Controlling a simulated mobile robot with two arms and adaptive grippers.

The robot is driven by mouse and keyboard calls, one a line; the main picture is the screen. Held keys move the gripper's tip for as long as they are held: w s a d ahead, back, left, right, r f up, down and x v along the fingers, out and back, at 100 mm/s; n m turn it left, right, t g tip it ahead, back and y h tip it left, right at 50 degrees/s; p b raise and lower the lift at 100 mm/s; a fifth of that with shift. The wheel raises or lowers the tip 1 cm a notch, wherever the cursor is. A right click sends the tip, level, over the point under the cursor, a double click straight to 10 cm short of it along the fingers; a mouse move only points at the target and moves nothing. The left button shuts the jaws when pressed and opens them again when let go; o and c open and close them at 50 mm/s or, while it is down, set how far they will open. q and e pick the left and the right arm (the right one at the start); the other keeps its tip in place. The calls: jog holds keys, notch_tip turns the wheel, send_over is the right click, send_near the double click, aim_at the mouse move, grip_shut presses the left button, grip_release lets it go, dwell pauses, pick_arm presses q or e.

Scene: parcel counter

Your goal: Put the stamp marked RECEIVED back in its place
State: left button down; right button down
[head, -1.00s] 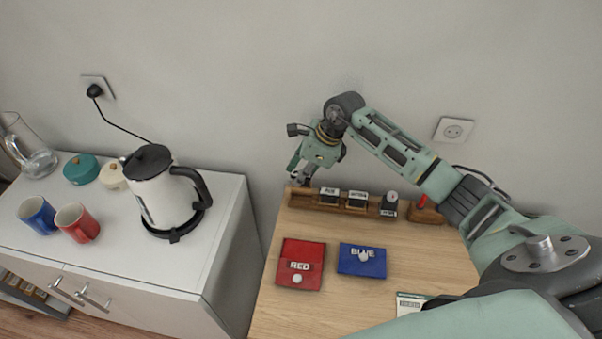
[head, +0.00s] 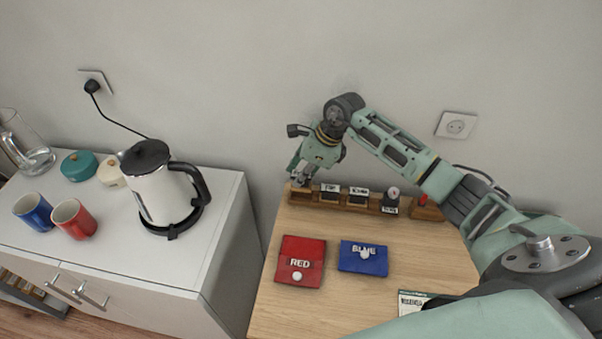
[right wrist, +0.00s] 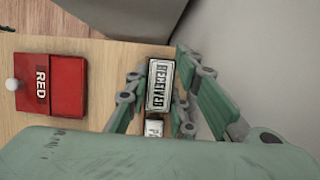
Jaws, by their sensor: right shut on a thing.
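My right gripper (head: 301,181) is over the left end of the wooden stamp rack (head: 322,206) at the back of the desk. In the right wrist view its fingers (right wrist: 157,88) are shut on the stamp marked RECEIVED (right wrist: 161,86), whose label faces the camera. Another stamp's label (right wrist: 154,128) shows just beside it, partly hidden by my arm. In the head view the RECEIVED stamp is mostly hidden by the gripper at the leftmost slot. I cannot tell whether it rests in the slot. My left gripper is out of view.
Other stamps (head: 358,198) stand in the rack to the right. A labelled card (head: 411,303) lies near my arm. A kettle (head: 157,190) and mugs stand on the left cabinet.

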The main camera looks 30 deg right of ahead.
jog(key=shift+f+b, duration=1.65)
jog(key=shift+f, duration=0.35)
jog(key=c, duration=1.7)
grip_release()
jog(key=shift+r, duration=0.1)
jog(key=shift+p+v, duration=1.55)
jog(key=shift+v, duration=1.05)
